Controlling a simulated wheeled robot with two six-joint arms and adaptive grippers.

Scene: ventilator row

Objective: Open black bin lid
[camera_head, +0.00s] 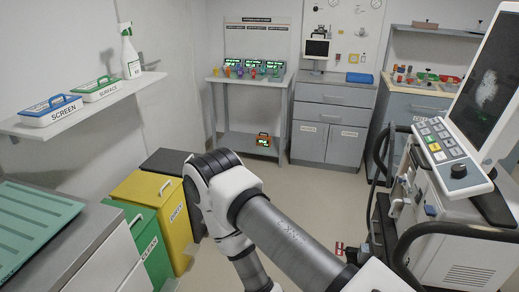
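The black bin (168,161) stands at the far end of a row of bins along the left wall. Its dark top shows behind the yellow bin, and it looks shut. Most of its front is hidden by the yellow bin and by one of my arms. That arm comes in from the bottom right, bends in front of the bins and runs down out of the picture. Neither of my grippers shows.
A yellow bin (176,215) and a green bin (148,250) stand nearer than the black one. A grey counter with a green tray (30,222) is at left, below a wall shelf (90,104). A ventilator (462,150) stands at right. Floor is clear beyond my arm.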

